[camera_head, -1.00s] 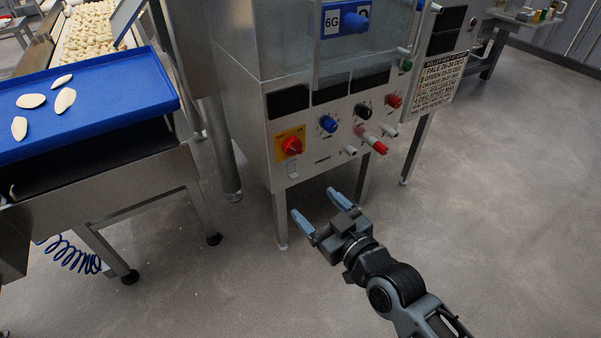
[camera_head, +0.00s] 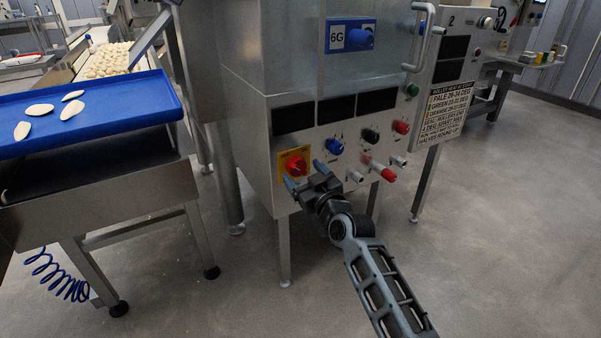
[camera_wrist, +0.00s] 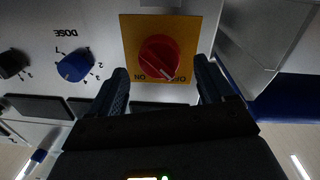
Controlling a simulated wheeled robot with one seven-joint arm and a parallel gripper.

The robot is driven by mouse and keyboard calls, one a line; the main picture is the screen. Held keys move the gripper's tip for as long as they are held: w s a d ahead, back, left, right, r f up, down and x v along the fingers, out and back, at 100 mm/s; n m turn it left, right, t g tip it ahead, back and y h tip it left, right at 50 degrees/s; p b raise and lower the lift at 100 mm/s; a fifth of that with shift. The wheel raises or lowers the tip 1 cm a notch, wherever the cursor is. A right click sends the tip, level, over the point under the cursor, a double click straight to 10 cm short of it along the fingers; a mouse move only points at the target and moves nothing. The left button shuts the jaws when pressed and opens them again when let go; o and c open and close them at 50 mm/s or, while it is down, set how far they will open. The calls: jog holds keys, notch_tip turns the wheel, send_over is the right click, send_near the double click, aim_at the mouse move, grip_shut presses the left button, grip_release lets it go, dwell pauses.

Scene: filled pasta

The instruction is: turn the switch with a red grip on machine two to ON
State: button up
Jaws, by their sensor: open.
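The red rotary switch (camera_head: 295,166) sits on a yellow plate (camera_head: 283,156) at the lower left of the machine's front panel. In the wrist view the red grip (camera_wrist: 160,57) is seen close up, with ON and OFF lettering along the plate's lower part. My gripper (camera_head: 304,175) is open and empty in front of the switch. In the wrist view its fingers (camera_wrist: 162,82) stand to the left and right, just short of the grip.
A blue knob (camera_head: 334,146), black knob (camera_head: 370,135), red button (camera_head: 401,127) and red-tipped handle (camera_head: 387,174) are to the right on the panel. A "2" shows on the upper right panel (camera_head: 466,21). A blue tray (camera_head: 110,115) stands left. Floor in front is open.

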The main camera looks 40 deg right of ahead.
jog(key=shift+x, duration=1.15)
jog(key=shift+c, duration=0.5)
jog(key=c, duration=0.9)
jog(key=shift+c, duration=0.2)
